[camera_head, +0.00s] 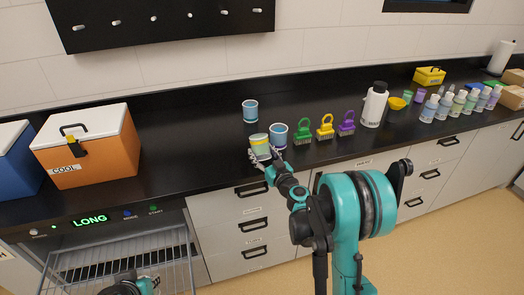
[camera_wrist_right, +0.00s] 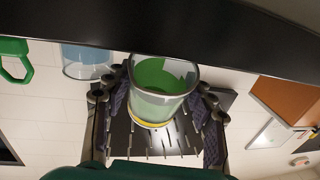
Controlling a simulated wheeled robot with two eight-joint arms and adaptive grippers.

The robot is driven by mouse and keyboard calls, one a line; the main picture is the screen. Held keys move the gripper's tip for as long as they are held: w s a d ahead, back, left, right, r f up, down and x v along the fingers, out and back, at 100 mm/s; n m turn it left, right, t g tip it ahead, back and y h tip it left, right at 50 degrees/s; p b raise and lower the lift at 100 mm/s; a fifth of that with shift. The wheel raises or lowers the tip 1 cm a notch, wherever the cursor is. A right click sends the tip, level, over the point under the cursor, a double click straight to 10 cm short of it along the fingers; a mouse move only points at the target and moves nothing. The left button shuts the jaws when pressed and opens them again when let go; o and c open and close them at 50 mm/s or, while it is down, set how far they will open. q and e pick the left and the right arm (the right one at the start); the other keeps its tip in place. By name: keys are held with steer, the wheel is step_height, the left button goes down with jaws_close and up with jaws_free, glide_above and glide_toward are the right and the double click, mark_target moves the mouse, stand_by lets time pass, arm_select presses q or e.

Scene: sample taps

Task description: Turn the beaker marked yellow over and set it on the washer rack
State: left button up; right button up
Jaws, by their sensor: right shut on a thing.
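The beaker marked yellow (camera_head: 259,145) is a clear cup with a yellow band and a green tint, near the counter's front edge. My right gripper (camera_head: 266,158) is shut around its side. In the right wrist view, which is upside down, the beaker (camera_wrist_right: 158,95) sits between the two dark fingers (camera_wrist_right: 160,112). It looks upright; I cannot tell whether it touches the counter. The wire washer rack (camera_head: 120,262) is at the lower left, in front of the cabinets.
A blue beaker (camera_head: 279,133) stands close right of the held one; another blue beaker (camera_head: 250,111) stands behind. An orange cooler (camera_head: 88,150) stands left; the counter between is clear.

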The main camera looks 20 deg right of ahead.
steer(key=shift+f, duration=0.2)
steer(key=o, duration=1.1)
steer(key=s+d, duration=0.2)
steer(key=s, duration=1)
steer(key=s+a+r+n+g+y, duration=0.1)
steer(key=s+a+r+g+y, duration=0.1)
steer(key=s+a+g, duration=0.55)
steer(key=s+d+f+m+g+h, duration=0.1)
steer(key=s, duration=0.5)
steer(key=s+f+m+g+h, duration=0.1)
steer(key=s+h, duration=0.1)
steer(key=s, duration=0.4)
steer(key=s+d+f+m+g+h, duration=0.1)
steer(key=s+h, duration=0.1)
steer(key=s, duration=0.4)
steer(key=shift+d+f, duration=0.35)
